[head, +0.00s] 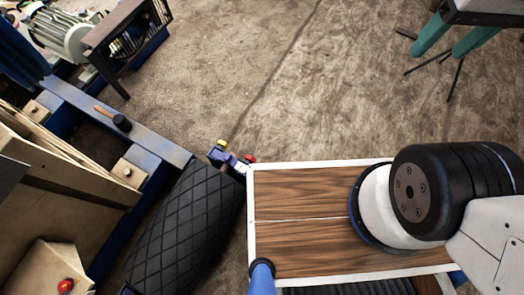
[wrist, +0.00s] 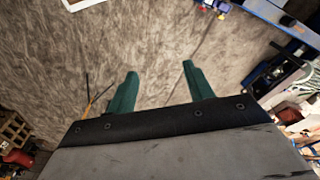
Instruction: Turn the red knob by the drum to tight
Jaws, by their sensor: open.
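The small red knob (head: 250,158) shows in the head view at the end of a blue fitting beside the drum, just above the corner of my wooden deck. The drum (head: 185,228) is black with a diamond-pattern surface. A yellow part (head: 221,143) sits on the same fitting. My gripper (head: 437,53) is at the top right of the head view, far right of the knob. In the wrist view its two green fingers (wrist: 160,69) are apart with nothing between them.
A blue frame rail (head: 120,118) runs left of the drum, with a hammer (head: 115,119) on it. Another red knob (head: 66,285) is on wooden boxwork at lower left. A motor (head: 62,35) stands at upper left. Concrete floor (head: 330,90) is open between fitting and gripper. Thin dark rods are near the fingers.

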